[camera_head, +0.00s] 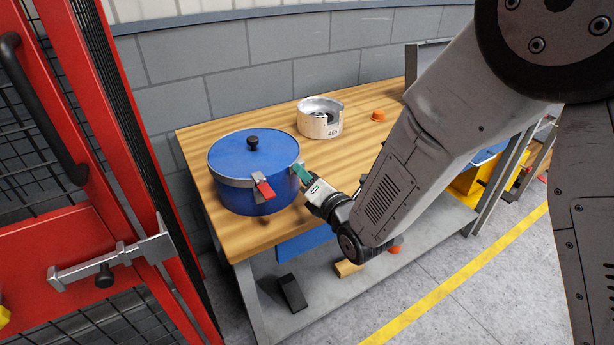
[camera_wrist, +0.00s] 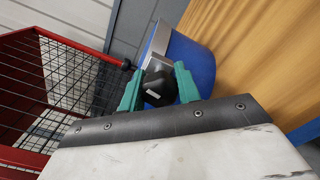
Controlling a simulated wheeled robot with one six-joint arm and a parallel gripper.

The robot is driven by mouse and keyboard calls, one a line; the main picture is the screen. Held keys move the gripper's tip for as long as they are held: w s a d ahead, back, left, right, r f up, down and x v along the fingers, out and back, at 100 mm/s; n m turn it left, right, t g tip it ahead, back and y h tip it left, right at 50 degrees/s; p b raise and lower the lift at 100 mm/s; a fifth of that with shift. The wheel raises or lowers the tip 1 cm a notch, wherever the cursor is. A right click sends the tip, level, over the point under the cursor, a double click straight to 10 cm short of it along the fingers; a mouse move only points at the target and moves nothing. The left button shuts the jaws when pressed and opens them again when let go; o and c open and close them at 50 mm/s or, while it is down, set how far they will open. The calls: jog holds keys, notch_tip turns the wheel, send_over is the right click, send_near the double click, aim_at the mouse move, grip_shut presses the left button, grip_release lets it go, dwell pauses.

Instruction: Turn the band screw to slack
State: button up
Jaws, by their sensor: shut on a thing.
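A blue drum (camera_head: 254,205) with a blue lid stands upright on the wooden workbench. A metal band (camera_head: 234,182) runs around its rim, with a red lever (camera_head: 264,188) at the front. The band screw's black knob (camera_wrist: 157,91), with a pale mark on it, sits between my teal fingers beside the band (camera_wrist: 160,40) in the wrist view. My gripper (camera_head: 301,173) is at the drum's right side, shut on the knob; it also shows in the wrist view (camera_wrist: 159,72). In the head view the knob is hidden by my gripper.
On the workbench (camera_head: 215,165), a metal cup-shaped part (camera_head: 320,120) and an orange piece (camera_head: 378,116) stand behind. A red mesh gate (camera_head: 85,205) is close on the left. A lower shelf (camera_head: 330,300) holds a dark block (camera_head: 291,293). A wall closes the back.

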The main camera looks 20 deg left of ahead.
jog(key=shift+s+f+n, duration=0.1)
jog(key=shift+f+n, duration=0.1)
jog(key=shift+n, duration=0.9)
jog(key=o, duration=0.7)
jog(key=shift+r, duration=0.1)
jog(key=shift+d, duration=0.1)
jog(key=v, duration=0.7)
jog(key=shift+s+d, duration=0.25)
